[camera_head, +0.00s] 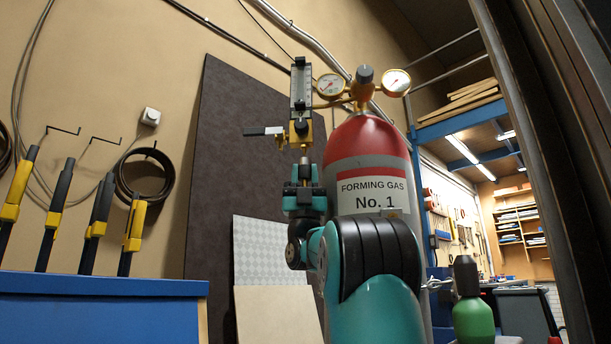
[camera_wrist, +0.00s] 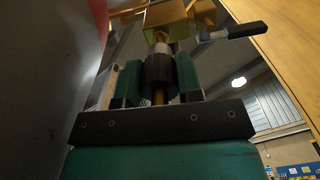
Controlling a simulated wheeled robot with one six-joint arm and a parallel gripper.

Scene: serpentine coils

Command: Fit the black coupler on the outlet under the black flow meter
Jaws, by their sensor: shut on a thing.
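The black flow meter (camera_head: 301,88) stands upright beside the brass regulator, with a brass block and valve under it. The brass block (camera_wrist: 166,14) shows at the top of the wrist view, with a narrow silver outlet (camera_wrist: 160,47) pointing down from it. My gripper (camera_head: 304,172) is directly below the outlet and is shut on the black coupler (camera_wrist: 159,69). The coupler sits upright between the two green fingers, with a brass stem below it. Its top is in line with the outlet and close to or touching it; I cannot tell how far it is on.
A black lever handle (camera_head: 263,131) sticks out left of the block. The red and grey gas cylinder (camera_head: 368,150) stands close behind and right of my arm. Several yellow-and-black torches (camera_head: 58,200) stand at the blue cabinet (camera_head: 100,310). Left of the gripper is clear.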

